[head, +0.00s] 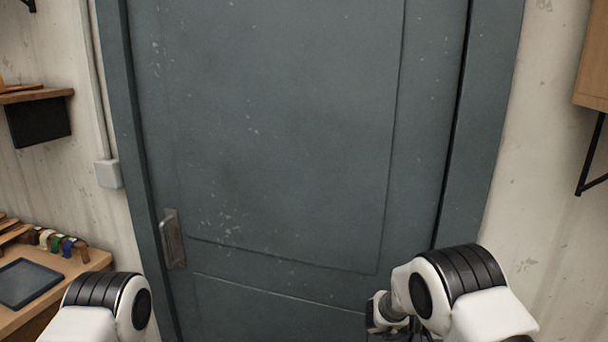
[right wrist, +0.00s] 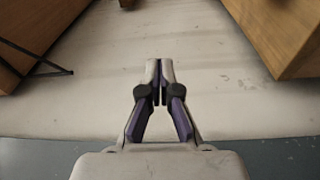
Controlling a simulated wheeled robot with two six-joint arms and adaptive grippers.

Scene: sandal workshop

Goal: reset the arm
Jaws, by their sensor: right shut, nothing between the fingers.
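My right gripper (right wrist: 160,72) shows in the right wrist view with its two fingers together and nothing between them. It points toward a pale, scuffed surface. In the head view my right arm comes in at the lower right, in front of the door, and its gripper cannot be made out clearly there. Part of my left arm shows at the lower left of the head view, and its gripper is out of the picture.
A grey-blue door (head: 290,130) with a metal handle (head: 173,238) fills the middle and looks shut. At left are a workbench (head: 75,268) with a dark mat (head: 28,283) and a wall shelf (head: 36,96). A wooden cabinet (head: 594,60) hangs at upper right.

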